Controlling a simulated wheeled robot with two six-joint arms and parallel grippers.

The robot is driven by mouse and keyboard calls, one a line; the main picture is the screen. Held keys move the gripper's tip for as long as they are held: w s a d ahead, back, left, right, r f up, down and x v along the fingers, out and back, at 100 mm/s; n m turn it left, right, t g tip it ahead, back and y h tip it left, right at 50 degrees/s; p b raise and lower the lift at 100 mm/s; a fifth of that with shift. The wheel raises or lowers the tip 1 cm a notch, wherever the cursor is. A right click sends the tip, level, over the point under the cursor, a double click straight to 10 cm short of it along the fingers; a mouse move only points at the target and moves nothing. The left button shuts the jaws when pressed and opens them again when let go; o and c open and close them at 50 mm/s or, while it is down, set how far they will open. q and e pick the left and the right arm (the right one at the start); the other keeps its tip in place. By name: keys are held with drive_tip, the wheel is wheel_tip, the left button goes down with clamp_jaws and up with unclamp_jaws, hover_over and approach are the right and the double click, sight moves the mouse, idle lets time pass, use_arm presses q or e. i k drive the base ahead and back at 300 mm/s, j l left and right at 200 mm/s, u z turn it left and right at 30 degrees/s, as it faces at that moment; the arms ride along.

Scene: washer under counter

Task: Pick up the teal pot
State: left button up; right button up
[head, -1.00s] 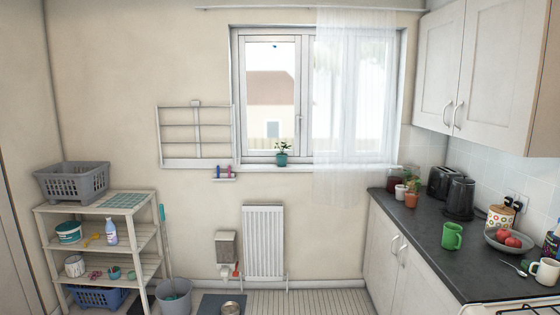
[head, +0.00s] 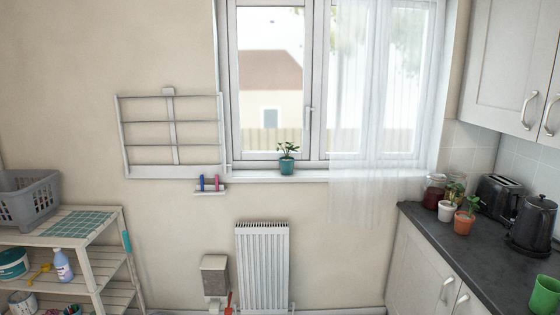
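The teal pot (head: 287,167) holds a small green plant (head: 288,149) and stands upright on the white window sill (head: 250,179), in front of the window and left of the sheer curtain. Nothing touches the pot from the front. Neither of my grippers shows in the head view.
A wall drying rack (head: 172,134) and a small shelf with pens (head: 210,188) are left of the sill. A radiator (head: 262,266) is below it. A shelf unit (head: 75,240) stands at left. The dark counter (head: 455,250) at right carries a kettle, toaster and small pots.

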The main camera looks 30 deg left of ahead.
sight(286, 163)
drive_tip(key=i+j, duration=0.65)
drive_tip(key=j, duration=0.15)
drive_tip(key=i+j, duration=0.7)
drive_tip(key=j, duration=0.15)
drive_tip(key=u, duration=0.05)
